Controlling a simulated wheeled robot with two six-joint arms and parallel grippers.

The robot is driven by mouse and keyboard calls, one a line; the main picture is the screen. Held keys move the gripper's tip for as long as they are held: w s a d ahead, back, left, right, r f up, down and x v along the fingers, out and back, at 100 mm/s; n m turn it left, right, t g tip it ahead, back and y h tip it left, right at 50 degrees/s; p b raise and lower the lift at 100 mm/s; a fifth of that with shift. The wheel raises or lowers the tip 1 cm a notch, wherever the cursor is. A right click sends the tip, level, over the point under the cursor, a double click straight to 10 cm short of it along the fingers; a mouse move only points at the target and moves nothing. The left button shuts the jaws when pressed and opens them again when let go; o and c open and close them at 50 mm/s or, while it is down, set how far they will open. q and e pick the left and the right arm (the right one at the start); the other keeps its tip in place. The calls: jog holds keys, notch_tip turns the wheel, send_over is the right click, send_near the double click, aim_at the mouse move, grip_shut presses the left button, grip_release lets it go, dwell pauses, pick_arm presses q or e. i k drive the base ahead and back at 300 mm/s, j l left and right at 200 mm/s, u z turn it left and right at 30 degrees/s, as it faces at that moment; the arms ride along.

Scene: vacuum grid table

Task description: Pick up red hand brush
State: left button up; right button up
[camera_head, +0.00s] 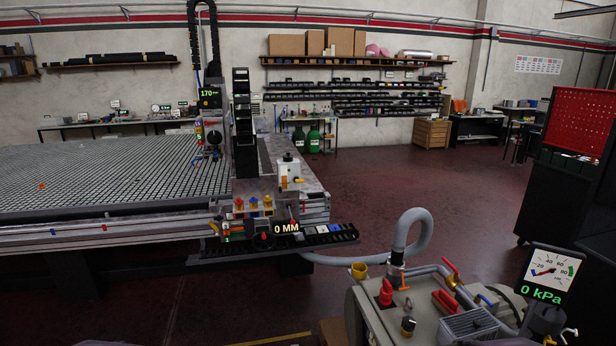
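I cannot make out a red hand brush in the head view. A tiny orange-red item (41,185) lies on the grid table (110,170) at the left, too small to identify. Neither of my grippers is in view.
A gantry column (243,130) stands at the table's right end. A grey pump unit (425,305) with a thick hose (422,222) and a gauge (550,275) is at the front right. A dark cabinet with a red panel (580,120) stands far right. The dark red floor between is clear.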

aim_at(444, 302)
jog(key=z, duration=1.2)
